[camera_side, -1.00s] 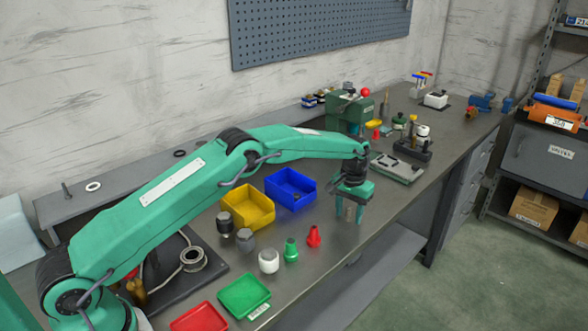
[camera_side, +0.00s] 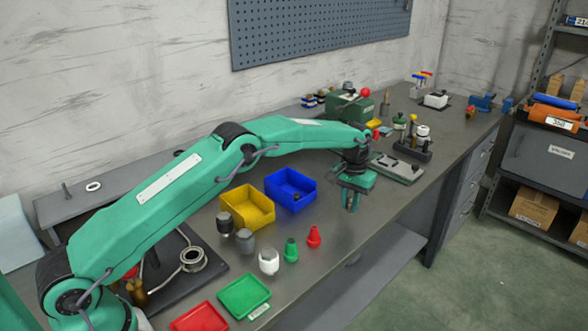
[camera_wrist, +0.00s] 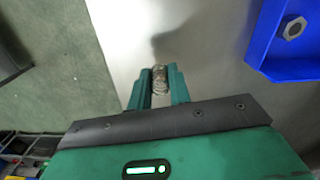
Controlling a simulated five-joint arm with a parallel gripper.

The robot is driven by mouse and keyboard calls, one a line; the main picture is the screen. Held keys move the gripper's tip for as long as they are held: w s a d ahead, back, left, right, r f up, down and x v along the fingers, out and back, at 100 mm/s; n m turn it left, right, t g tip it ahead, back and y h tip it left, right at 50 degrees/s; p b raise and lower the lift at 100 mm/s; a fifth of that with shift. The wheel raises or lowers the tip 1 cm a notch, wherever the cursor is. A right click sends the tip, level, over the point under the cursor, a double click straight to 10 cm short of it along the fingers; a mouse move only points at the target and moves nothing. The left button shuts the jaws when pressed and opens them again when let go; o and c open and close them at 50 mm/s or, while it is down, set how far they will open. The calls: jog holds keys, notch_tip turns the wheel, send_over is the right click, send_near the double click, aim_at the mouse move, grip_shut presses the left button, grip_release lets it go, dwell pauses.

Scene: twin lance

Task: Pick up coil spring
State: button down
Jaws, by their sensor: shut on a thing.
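The coil spring (camera_wrist: 159,79) shows in the wrist view as a small coiled metal piece between the two green fingers of my gripper (camera_wrist: 159,92). My gripper is shut on it. In the side view my gripper (camera_side: 350,204) points down near the front edge of the bench, right of the blue bin. There the spring is mostly hidden by the fingers, and I cannot tell whether it touches the bench top.
A blue bin (camera_side: 308,200) and a yellow bin (camera_side: 265,212) stand left of my gripper. A red cone (camera_side: 314,238), a green cone (camera_side: 291,251) and a white-topped jar (camera_side: 268,262) stand nearer the camera. A grey flat device (camera_side: 398,168) lies to the right.

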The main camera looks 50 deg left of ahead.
jog(key=s+d+r, duration=0.7)
jog(key=d, duration=0.2)
jog(key=shift+d+r, duration=0.3)
jog(key=shift+r, duration=0.1)
jog(key=shift+w+a, duration=0.1)
